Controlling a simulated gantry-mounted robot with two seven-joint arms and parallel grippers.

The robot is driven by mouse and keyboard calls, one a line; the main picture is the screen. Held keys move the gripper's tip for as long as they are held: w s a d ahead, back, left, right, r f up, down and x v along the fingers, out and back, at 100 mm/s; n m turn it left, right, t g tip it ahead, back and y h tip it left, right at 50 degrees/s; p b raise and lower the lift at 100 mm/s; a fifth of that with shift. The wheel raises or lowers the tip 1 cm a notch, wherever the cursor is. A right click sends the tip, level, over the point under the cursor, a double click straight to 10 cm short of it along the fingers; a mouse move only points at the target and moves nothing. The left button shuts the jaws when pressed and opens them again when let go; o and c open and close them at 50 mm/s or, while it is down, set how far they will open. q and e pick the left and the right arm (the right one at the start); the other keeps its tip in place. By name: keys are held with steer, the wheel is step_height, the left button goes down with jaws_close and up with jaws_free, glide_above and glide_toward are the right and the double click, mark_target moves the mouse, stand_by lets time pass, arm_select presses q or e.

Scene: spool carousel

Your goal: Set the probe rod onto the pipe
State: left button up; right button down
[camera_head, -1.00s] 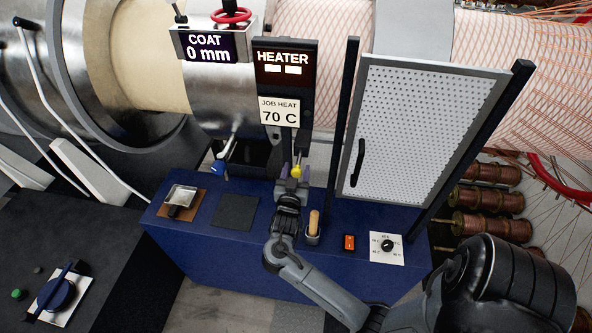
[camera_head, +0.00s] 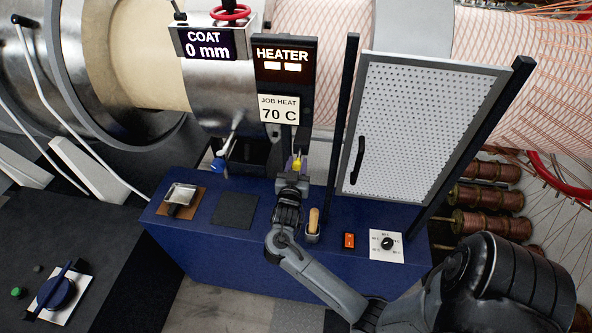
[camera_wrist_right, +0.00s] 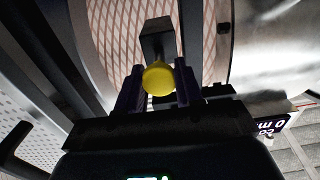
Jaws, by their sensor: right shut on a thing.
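The probe rod shows as a yellow knob (camera_head: 297,163) below the JOB HEAT sign; in the wrist view the knob (camera_wrist_right: 158,78) sits between two purple fingers. My right gripper (camera_head: 295,169) is shut on it. A dark block (camera_wrist_right: 157,38) shows just beyond the knob; I cannot tell if it is part of the rod. The pipe's bare silver stretch (camera_head: 216,98) lies behind, and its patterned wrap (camera_head: 322,35) is to the right. The rod's far end and any contact with the pipe are hidden. My left gripper is not in view.
The HEATER panel (camera_head: 283,60) and JOB HEAT sign (camera_head: 278,108) stand above the gripper. A perforated door (camera_head: 425,125) is close on the right. The blue bench (camera_head: 220,252) holds a dark pad (camera_head: 235,210), a wooden-handled tool (camera_head: 313,221) and an orange switch (camera_head: 349,241).

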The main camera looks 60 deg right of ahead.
steer(key=shift+w+d, duration=0.2)
steer(key=shift+d, duration=0.35)
steer(key=c, duration=0.8)
jaws_free()
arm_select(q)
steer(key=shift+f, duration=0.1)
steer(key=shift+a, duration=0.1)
arm_select(e)
steer(key=shift+a, duration=0.15)
